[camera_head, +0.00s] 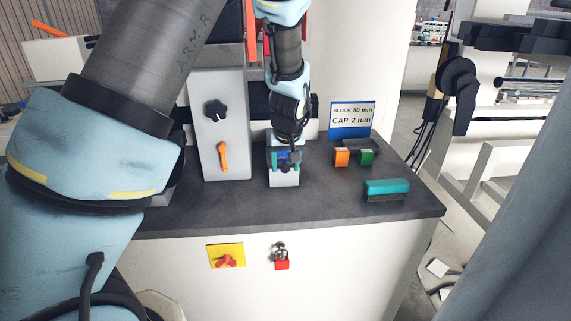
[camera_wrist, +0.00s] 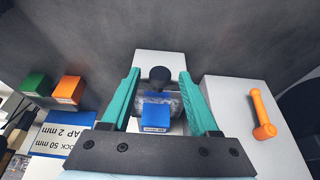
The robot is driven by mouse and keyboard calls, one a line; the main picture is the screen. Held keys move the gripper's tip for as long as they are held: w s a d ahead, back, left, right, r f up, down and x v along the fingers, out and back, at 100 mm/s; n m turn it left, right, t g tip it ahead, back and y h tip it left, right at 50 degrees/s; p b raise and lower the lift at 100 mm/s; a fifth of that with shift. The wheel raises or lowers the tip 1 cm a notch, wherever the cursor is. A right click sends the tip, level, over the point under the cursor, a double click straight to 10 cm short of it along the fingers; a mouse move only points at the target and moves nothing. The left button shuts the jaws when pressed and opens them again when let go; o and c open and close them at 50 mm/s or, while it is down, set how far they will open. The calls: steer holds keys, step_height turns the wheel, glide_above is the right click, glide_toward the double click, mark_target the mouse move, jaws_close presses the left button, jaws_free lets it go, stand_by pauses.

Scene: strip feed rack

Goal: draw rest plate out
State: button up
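A small pale housing (camera_head: 284,179) stands on the dark bench top, and it also shows in the wrist view (camera_wrist: 160,63). A round black knob (camera_wrist: 160,76) is at its front, with a blue block (camera_wrist: 156,111) and a grey part beside it. I cannot pick out the rest plate itself with certainty. My gripper (camera_wrist: 160,74) is open, its teal fingers on either side of the knob with gaps to it and to the blue block.
A tall pale panel (camera_head: 222,120) with a star knob and orange lever (camera_head: 223,156) stands close on the left. Right are orange (camera_head: 341,157) and green (camera_head: 366,157) blocks, a gap sign (camera_head: 351,119) and a teal-topped brush-like item (camera_head: 387,189).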

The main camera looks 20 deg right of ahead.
steer(key=shift+r, duration=0.1)
steer(key=b+v, duration=0.1)
steer(key=v, duration=0.9)
steer(key=shift+r+b, duration=0.3)
steer(key=shift+b, duration=0.05)
steer(key=shift+s+a, duration=0.1)
steer(key=w+a+f+n+g, duration=0.1)
steer(key=a+f, duration=0.1)
steer(key=a, duration=1.4)
steer(key=s+a+f, duration=0.1)
steer(key=s+a, duration=0.2)
steer(key=a, duration=0.5)
steer(key=s+a+f+n+g+y, duration=0.1)
steer(key=s+a, duration=0.3)
steer(key=a, duration=0.5)
steer(key=shift+s+f+g, duration=0.15)
steer(key=shift+f+g, duration=0.1)
steer(key=shift+g, duration=0.05)
